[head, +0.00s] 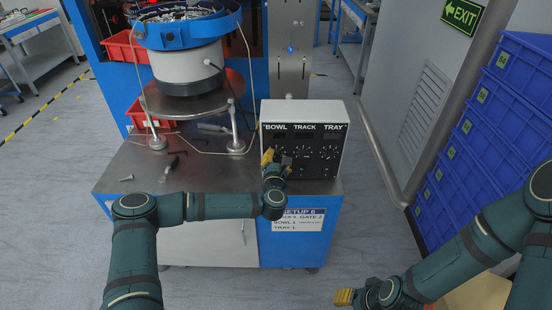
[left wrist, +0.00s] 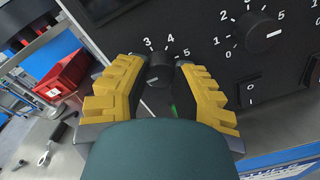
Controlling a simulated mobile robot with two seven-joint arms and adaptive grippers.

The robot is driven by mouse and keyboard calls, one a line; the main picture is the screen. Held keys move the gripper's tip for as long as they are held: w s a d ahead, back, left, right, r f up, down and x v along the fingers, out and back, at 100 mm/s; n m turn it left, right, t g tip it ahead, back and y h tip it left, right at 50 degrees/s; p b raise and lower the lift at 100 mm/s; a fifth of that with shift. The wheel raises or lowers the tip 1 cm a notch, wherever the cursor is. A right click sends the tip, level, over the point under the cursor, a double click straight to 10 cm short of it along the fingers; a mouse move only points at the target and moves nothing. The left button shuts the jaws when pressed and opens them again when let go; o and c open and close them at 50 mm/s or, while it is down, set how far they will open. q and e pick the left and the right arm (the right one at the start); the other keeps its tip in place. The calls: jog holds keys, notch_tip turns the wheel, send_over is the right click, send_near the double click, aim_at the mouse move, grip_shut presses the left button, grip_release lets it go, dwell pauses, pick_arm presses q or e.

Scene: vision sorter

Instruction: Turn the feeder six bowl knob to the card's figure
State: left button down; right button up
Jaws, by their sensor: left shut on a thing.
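The control box (head: 303,140) stands at the right of the steel bench, with knobs labelled BOWL, TRACK and TRAY. My left gripper (head: 268,157) is at the BOWL knob, which it mostly hides in the head view. In the left wrist view the yellow fingers of the left gripper (left wrist: 160,84) are closed on both sides of the black BOWL knob (left wrist: 159,67). Figures 3, 4 and 5 show around it; I cannot tell its setting surely. The setup card (head: 298,219) on the bench front reads BOWL 1. My right gripper (head: 345,297) is low at the right, away from the box.
The TRACK knob (left wrist: 263,32) is close beside the left fingers, with rocker switches below. A bowl feeder (head: 188,45) stands on the bench behind. Small loose tools (head: 172,163) lie on the bench's left. Blue crates (head: 480,130) are stacked at the right.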

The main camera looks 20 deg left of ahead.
pick_arm(q)
jog(key=c, duration=0.7)
grip_release()
jog(key=shift+a, duration=0.15)
jog(key=shift+s, duration=0.2)
jog(key=v, duration=1.1)
jog(key=shift+s+d, duration=0.25)
jog(key=shift+s, duration=0.05)
jog(key=shift+f, duration=0.1)
